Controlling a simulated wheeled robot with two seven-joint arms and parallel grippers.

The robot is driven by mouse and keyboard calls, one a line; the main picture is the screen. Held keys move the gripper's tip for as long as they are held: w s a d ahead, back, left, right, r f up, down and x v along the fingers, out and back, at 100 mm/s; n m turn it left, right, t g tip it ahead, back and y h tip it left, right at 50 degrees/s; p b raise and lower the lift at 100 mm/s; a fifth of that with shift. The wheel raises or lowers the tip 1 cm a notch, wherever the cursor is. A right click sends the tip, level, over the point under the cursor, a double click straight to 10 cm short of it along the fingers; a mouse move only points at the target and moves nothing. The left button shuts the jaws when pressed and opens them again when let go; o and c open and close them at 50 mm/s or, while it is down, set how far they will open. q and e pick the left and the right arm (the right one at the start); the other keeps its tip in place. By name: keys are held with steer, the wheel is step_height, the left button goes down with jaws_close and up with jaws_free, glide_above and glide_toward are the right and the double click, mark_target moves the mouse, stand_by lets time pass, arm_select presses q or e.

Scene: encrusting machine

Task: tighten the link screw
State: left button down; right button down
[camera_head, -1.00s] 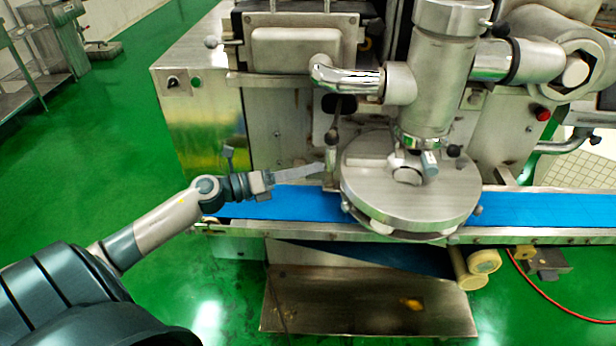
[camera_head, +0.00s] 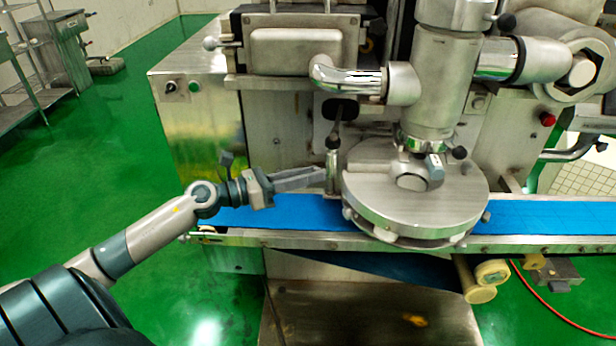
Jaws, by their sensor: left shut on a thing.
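The link screw (camera_head: 332,168) is an upright metal piece on a rod under a black knob (camera_head: 340,110), just left of the round steel disc head. My left gripper (camera_head: 323,177) comes in from the left, above the blue belt, with its long grey fingers pointing right. Its fingertips are at the link screw and shut on it. The fingertips' far side and the exact contact are too small to make out. My right gripper is out of view.
The round steel disc (camera_head: 415,200) stands close to the right of the fingertips. The blue conveyor belt (camera_head: 270,213) runs below, with a metal rail along its front. The steel machine body rises behind. Green floor (camera_head: 110,165) is open at the left.

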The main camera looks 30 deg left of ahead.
arm_select(q)
steer(key=c, duration=1.5)
jaws_free()
steer(key=shift+c, duration=0.2)
steer(key=shift+s, duration=0.1)
steer(key=b+v, duration=0.4)
steer(key=v, duration=1.3)
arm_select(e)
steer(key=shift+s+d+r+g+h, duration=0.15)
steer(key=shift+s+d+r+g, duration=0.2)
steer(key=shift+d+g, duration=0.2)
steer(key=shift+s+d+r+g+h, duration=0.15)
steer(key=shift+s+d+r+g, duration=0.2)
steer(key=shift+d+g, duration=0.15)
arm_select(q)
steer(key=shift+s+a, duration=0.1)
steer(key=shift+s, duration=0.05)
